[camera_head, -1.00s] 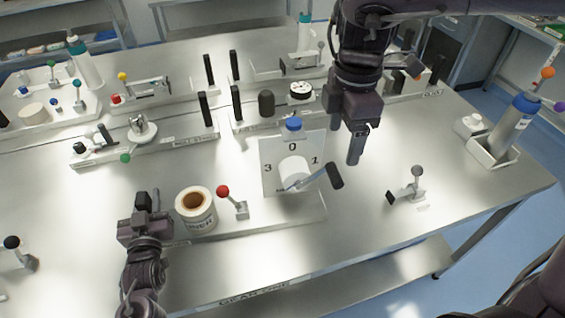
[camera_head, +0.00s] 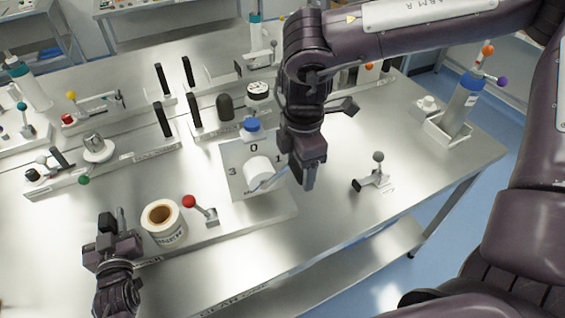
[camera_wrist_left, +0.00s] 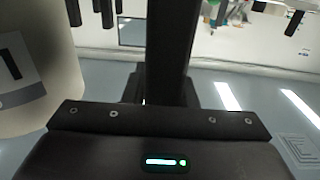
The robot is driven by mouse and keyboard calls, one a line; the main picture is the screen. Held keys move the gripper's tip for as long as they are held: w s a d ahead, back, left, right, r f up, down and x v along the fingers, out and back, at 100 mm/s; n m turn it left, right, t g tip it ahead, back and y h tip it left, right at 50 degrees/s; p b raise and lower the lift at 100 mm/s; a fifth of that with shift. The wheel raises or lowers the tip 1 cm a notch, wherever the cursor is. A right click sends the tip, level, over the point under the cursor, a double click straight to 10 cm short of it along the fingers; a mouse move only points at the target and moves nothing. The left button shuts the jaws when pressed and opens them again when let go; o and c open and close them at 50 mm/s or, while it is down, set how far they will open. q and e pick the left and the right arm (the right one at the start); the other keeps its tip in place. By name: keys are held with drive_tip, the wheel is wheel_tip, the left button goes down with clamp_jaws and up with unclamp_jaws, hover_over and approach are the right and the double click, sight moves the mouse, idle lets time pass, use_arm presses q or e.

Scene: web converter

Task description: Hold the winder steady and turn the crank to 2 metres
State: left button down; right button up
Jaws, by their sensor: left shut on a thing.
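The winder has a white dial plate (camera_head: 233,175) marked 0, 1 and 3, with a white drum (camera_head: 257,170) in front. A crank arm (camera_head: 270,181) runs from the drum toward the 1 side; its black handle is hidden behind my right gripper. My right gripper (camera_head: 308,182) points down at the plate's right edge; its jaw gap does not show. My left gripper (camera_head: 107,236) is at the winder's left end, shut on a dark upright post (camera_head: 106,221), which also shows in the left wrist view (camera_wrist_left: 172,50). A labelled roll (camera_head: 163,226) stands just right of it.
A red-knobbed lever (camera_head: 190,202) stands between roll and drum. A grey-knobbed lever (camera_head: 377,168) is to the right, and a blue-capped bottle (camera_head: 459,105) stands in a holder at the far right. Rails with black posts (camera_head: 164,119) lie behind. The front right tabletop is clear.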

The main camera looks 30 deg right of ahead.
drive_tip(key=shift+s, duration=0.1)
drive_tip(key=c, duration=1)
drive_tip(key=shift+c, duration=0.3)
drive_tip(key=shift+f, duration=0.1)
